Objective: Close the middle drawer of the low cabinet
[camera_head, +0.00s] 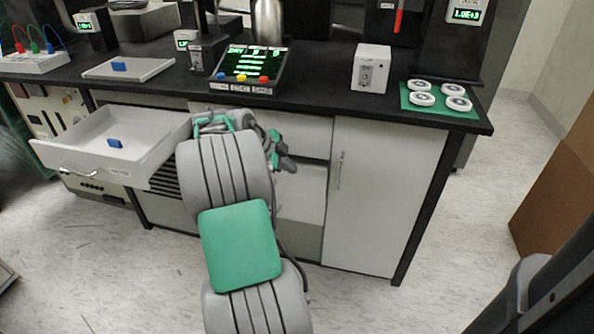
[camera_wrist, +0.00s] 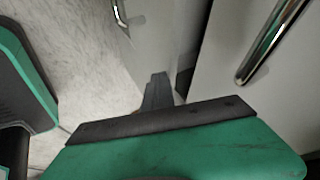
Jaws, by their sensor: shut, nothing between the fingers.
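The low cabinet (camera_head: 375,200) stands under the black bench top, with a white door on its right. Left of the door is a stack of drawer fronts, partly hidden behind my arm. The middle front (camera_head: 302,192) shows only its right part, below a dark gap; I cannot tell how far out it stands. My gripper (camera_head: 286,160) is shut and empty in front of this stack. In the wrist view its dark fingertips (camera_wrist: 158,84) point at a pale panel (camera_wrist: 155,35) beside a dark gap; whether they touch is unclear. A bar handle (camera_wrist: 270,42) shows at right.
Another white drawer (camera_head: 65,152) at left is pulled far out, holding a blue block (camera_head: 115,143). The bench carries a button console (camera_head: 250,70), a white box (camera_head: 371,68) and a green mat (camera_head: 404,99) with white discs. Floor at right is clear before a brown box (camera_head: 560,205).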

